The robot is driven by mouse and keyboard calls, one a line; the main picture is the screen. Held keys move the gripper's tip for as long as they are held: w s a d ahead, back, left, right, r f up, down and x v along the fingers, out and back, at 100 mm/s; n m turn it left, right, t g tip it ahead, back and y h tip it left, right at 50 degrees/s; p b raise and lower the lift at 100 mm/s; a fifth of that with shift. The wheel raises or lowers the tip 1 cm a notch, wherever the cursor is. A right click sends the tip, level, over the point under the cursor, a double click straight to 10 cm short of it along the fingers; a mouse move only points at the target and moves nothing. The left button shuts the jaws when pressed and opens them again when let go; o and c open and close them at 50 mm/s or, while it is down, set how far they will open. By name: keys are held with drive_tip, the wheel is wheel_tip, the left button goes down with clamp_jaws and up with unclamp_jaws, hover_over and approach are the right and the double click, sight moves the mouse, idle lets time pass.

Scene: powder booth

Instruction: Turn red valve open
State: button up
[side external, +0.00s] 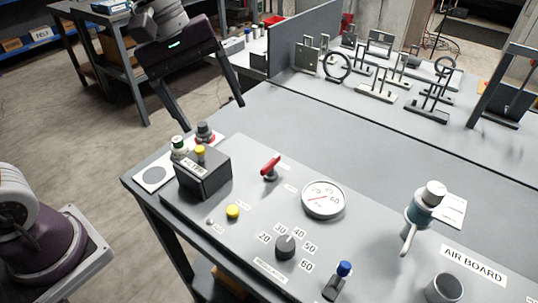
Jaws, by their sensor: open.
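The red valve (270,168) is a small lever handle on a short metal stem, standing on the grey air board (380,262). It sits between a dark box with a yellow button and a round gauge. The handle slants, its upper end toward the right. My gripper (208,112) hangs at the upper left, above and behind the board. Its two long dark fingers are spread wide apart with nothing between them. It is clear of the red valve and touches nothing that I can see.
The dark box (203,173) stands just left of the valve, with the gauge (323,199) to its right. A numbered dial (286,246), a blue-topped part (340,280) and a white-capped regulator (425,207) stand nearby. Metal fixtures fill the back table. Bare tabletop lies behind the valve.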

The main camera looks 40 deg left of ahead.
sight(270, 161)
drive_tip(key=w+d+f+n, duration=0.1)
drive_tip(key=w+f+n, duration=0.1)
drive_tip(key=f, duration=0.3)
drive_tip(key=w+d+f+n+g+h, duration=0.1)
drive_tip(key=w+d+f+n, duration=0.1)
drive_tip(key=w+f, duration=0.2)
drive_tip(key=w+d+f+n, duration=0.2)
drive_tip(key=w+f+n, duration=0.1)
drive_tip(key=f, duration=0.4)
drive_tip(key=shift+w+d+g+h, duration=0.2)
drive_tip(key=shift+g+h, duration=0.1)
drive_tip(key=shift+g, duration=0.1)
drive_tip(key=c, duration=1.4)
